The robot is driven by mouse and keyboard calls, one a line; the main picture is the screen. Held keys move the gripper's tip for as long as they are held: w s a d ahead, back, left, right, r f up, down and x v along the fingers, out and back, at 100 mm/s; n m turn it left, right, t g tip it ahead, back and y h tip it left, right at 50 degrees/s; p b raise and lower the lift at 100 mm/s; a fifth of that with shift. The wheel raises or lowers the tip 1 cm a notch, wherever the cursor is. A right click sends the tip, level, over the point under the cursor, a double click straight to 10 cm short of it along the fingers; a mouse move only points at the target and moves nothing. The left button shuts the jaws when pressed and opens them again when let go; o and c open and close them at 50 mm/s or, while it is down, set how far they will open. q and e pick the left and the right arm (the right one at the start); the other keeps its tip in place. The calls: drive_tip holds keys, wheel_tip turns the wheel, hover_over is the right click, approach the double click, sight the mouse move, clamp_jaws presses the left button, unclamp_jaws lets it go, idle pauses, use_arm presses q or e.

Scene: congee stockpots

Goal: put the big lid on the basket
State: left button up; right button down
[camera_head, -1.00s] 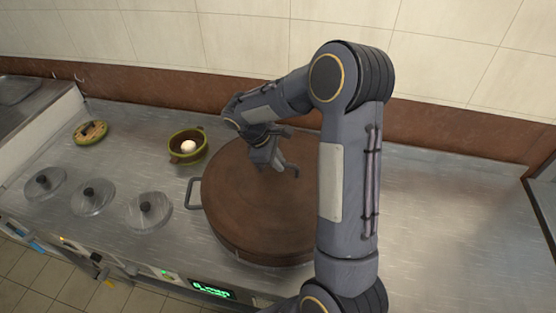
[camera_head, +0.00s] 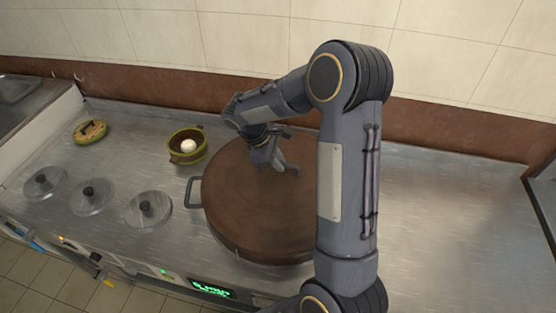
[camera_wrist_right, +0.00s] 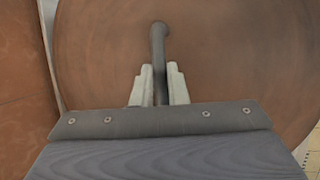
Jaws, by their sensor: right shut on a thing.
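The big lid (camera_head: 250,210) is a wide, round, brown disc in the middle of the head view. It lies over a wide pot, of which a grey side handle (camera_head: 194,192) shows at the left. My right gripper (camera_head: 280,168) is above the lid's far part. In the right wrist view the jaws (camera_wrist_right: 159,88) are shut on the lid's dark bar handle (camera_wrist_right: 158,45). A small basket (camera_head: 187,146) with a green rim stands left of the big lid and holds a white ball-shaped thing. My right arm hides the lid's right edge. My left gripper is not in view.
Several small metal lids with black knobs (camera_head: 148,209) lie in a row at the left front. A small round green-rimmed lid (camera_head: 91,131) lies at the back left. The steel counter (camera_head: 440,215) is clear at the right. A tiled wall (camera_head: 240,35) stands behind.

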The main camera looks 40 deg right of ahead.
drive_tip(key=shift+f, duration=0.3)
drive_tip(key=c, duration=1.7)
unclamp_jaws()
drive_tip(key=shift+p+v, duration=3.85)
drive_tip(key=shift+v, duration=1.7)
drive_tip(key=shift+s+a+r+m+t+y+b, duration=0.15)
drive_tip(key=shift+s+a+r+m+t+y, duration=1.55)
drive_tip(key=shift+s, duration=2)
drive_tip(key=shift+s+a+r+m+t+y+b, duration=0.1)
drive_tip(key=shift+s+a+r+m+t+y, duration=1.1)
drive_tip(key=shift+s+a, duration=1.8)
drive_tip(key=shift+s+a+r+m+t+y+b, duration=0.15)
drive_tip(key=shift+s+a+r+m+t+y, duration=1.3)
drive_tip(key=shift+s, duration=2.95)
drive_tip(key=shift+d+r+m+g, duration=0.15)
drive_tip(key=shift+d+m+g, duration=0.1)
drive_tip(key=shift+m+g, duration=0.15)
